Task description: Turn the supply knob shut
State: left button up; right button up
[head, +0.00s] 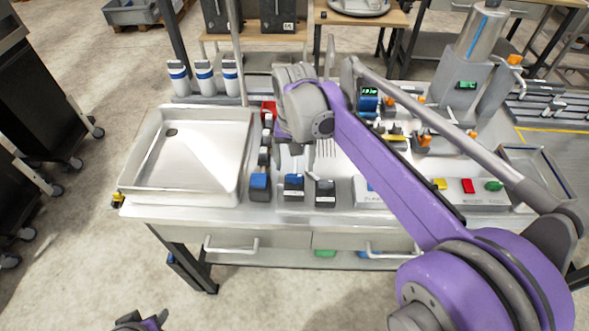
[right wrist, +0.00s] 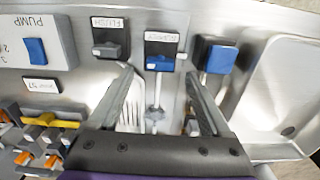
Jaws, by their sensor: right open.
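The supply knob (right wrist: 160,63) is the blue and grey handle on a dark block with an upside-down SUPPLY label in the right wrist view. In the head view its block (head: 294,187) stands at the bench front, between two similar blocks. My right gripper (right wrist: 160,73) is open, with its two fingertips on either side of the knob's line and nothing held between them. I cannot tell whether they touch the block.
A FLUSH block (right wrist: 110,42) and an unlabelled blue-topped block (right wrist: 215,56) flank the supply block closely. A metal sink tray (head: 246,160) lies to the left in the head view. A PUMP panel (right wrist: 62,22) with a blue switch is at the other side.

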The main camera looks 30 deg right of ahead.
aim_at(295, 176)
notch_tip(295, 176, up, 6)
jog(key=shift+r, duration=0.25)
dwell(0.4)
